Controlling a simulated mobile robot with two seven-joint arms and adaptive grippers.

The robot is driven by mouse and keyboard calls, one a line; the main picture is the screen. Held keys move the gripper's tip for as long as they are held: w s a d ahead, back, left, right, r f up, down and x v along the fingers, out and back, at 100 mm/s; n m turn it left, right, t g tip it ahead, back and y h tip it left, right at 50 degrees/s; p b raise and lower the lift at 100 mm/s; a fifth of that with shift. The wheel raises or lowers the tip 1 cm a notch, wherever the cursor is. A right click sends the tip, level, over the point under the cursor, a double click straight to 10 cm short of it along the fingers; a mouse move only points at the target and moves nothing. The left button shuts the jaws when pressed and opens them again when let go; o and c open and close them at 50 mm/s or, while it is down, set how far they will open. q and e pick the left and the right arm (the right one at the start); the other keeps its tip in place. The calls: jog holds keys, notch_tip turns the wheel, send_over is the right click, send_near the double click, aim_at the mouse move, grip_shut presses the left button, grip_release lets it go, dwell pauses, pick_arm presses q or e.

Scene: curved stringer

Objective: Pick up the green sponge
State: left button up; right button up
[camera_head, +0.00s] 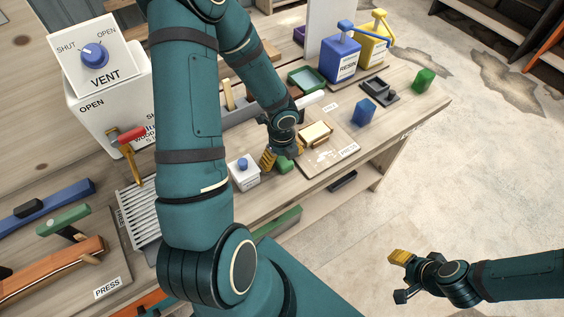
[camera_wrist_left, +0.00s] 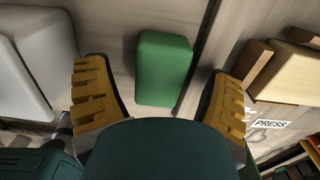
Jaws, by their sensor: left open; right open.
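The green sponge (camera_wrist_left: 164,68) is a rounded block lying on the bench top. In the left wrist view it lies between and just beyond the two yellow-padded fingers of my left gripper (camera_wrist_left: 158,92), with a gap on both sides. In the head view the sponge (camera_head: 284,164) is partly hidden under my left gripper (camera_head: 281,157), which points down at it, open and empty. My right gripper (camera_head: 401,277) is open and empty, out over the floor at the lower right, away from the bench.
A white box with a blue knob (camera_head: 243,172) stands left of the sponge. A press board (camera_head: 328,157) with a wood-framed block (camera_head: 315,133) lies on its right. A blue block (camera_head: 363,112) and another green block (camera_head: 424,80) stand farther right. Blue and yellow dispensers stand behind.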

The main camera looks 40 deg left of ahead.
aim_at(282, 158)
pick_arm(q)
jog(key=c, duration=1.1)
jog(key=shift+o, duration=0.2)
notch_tip(282, 158, up, 10)
jog(key=p, duration=0.4)
